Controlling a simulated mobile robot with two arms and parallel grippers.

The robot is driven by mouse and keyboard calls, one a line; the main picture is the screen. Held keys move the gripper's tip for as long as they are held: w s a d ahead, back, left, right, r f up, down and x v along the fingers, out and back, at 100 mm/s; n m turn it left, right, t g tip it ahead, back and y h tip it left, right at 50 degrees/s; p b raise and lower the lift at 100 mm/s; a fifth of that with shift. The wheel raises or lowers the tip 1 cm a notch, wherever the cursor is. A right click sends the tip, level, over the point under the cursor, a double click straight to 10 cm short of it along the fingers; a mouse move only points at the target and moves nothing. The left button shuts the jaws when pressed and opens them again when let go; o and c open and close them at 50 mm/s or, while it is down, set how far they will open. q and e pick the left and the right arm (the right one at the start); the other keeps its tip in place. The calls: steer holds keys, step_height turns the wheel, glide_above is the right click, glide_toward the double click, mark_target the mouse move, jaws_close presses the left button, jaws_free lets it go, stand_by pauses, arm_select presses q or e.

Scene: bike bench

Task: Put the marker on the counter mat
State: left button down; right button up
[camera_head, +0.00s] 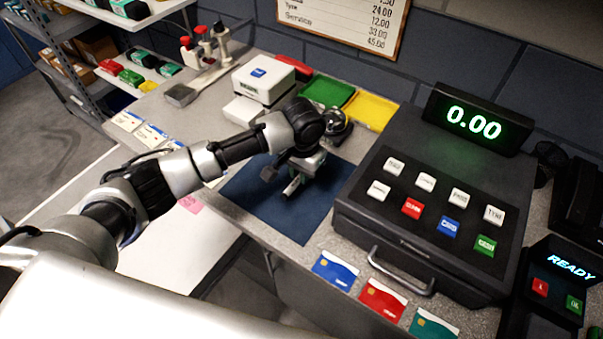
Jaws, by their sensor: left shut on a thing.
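The counter mat (253,203) is a dark blue rectangle on the grey counter, left of the cash register. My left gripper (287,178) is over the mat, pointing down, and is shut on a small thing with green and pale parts. This looks like the marker (294,184), but the fingers and wrist hide much of it. I cannot tell whether it touches the mat. My right gripper is not in view.
The cash register (440,195) stands close on the right of the mat. Green (326,91) and yellow (370,110) trays, a bell (337,122) and a white box-like device (262,80) stand behind. Several cards lie along the front edge. The mat's front part is bare.

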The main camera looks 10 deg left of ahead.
arm_select(q)
steer(key=shift+f, duration=0.85)
steer(key=shift+f, duration=0.1)
steer(key=c, duration=1.1)
jaws_free()
step_height(320, 180, up, 12)
steer(key=shift+d+r+b, duration=0.15)
steer(key=shift+b, duration=0.4)
